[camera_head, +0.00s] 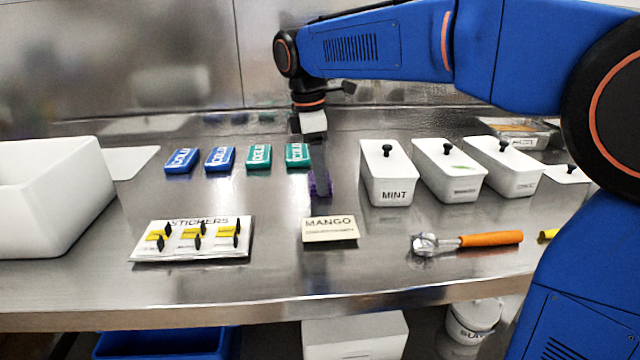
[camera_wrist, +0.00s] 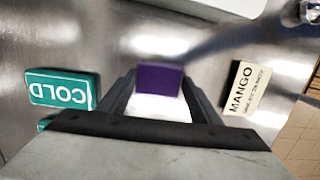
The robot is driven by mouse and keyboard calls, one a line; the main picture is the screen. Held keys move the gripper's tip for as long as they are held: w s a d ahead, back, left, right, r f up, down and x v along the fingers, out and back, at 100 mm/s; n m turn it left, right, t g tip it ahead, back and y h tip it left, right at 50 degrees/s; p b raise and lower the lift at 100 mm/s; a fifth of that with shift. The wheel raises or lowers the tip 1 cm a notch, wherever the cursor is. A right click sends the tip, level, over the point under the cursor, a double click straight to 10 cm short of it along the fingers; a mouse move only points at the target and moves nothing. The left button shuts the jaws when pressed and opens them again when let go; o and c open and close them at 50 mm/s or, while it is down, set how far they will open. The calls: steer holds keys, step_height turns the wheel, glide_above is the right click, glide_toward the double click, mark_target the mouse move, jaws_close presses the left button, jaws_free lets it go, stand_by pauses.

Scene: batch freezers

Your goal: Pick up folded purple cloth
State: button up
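The folded purple cloth (camera_wrist: 160,78) shows as a small purple block between my fingertips in the wrist view. In the head view the cloth (camera_head: 326,184) is low at the steel counter, partly hidden behind my gripper. My gripper (camera_head: 320,178) points down at it, right of the green packs and left of the MINT tub. In the wrist view my gripper (camera_wrist: 160,82) has its two dark fingers apart, one on each side of the cloth. The gaps beside the cloth are very narrow, and firm contact is not clear.
Green COLD packs (camera_head: 258,157) and blue ones (camera_head: 220,158) lie to the left. The white MINT tub (camera_head: 386,170) stands close on the right. A MANGO card (camera_head: 330,230) is in front, with a sticker sheet (camera_head: 190,240) and an orange-handled scoop (camera_head: 490,239).

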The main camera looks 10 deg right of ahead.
step_height(320, 180, up, 10)
stand_by(0.8)
